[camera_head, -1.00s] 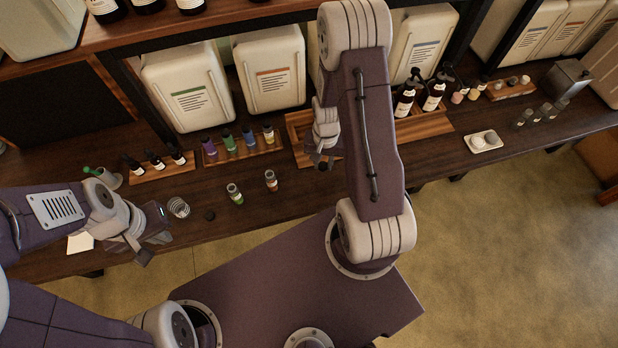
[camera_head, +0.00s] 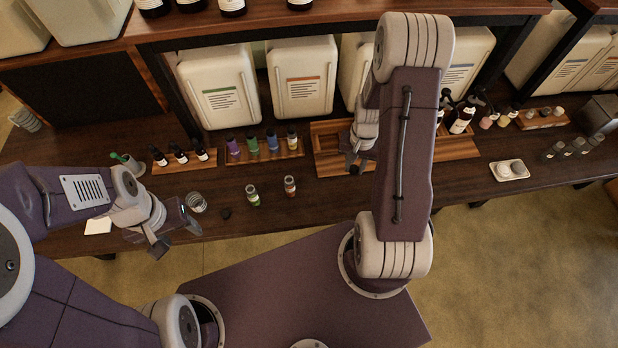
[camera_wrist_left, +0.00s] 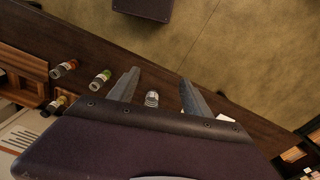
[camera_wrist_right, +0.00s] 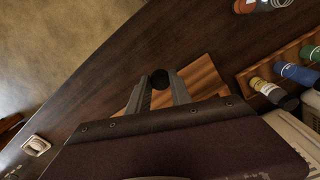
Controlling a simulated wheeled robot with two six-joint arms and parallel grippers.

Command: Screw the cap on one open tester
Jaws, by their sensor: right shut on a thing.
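An uncapped-looking tester with a green label (camera_head: 253,195) stands on the counter, also visible in the left wrist view (camera_wrist_left: 100,80). A second one with an orange-red label (camera_head: 290,186) stands to its right, also in the left wrist view (camera_wrist_left: 64,68). My right gripper (camera_wrist_right: 160,84) is shut on a small black cap (camera_wrist_right: 160,78), above the counter by the wooden tray; the cap is tiny in the head view. My left gripper (camera_head: 176,238) is open and empty near the counter's front edge, left of the testers. Another black cap (camera_head: 226,213) lies on the counter.
Behind the testers are a rack of coloured bottles (camera_head: 290,153), dark dropper bottles on a board (camera_head: 182,166) and a wooden tray (camera_head: 325,143). A white dish (camera_head: 509,170) is at the right.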

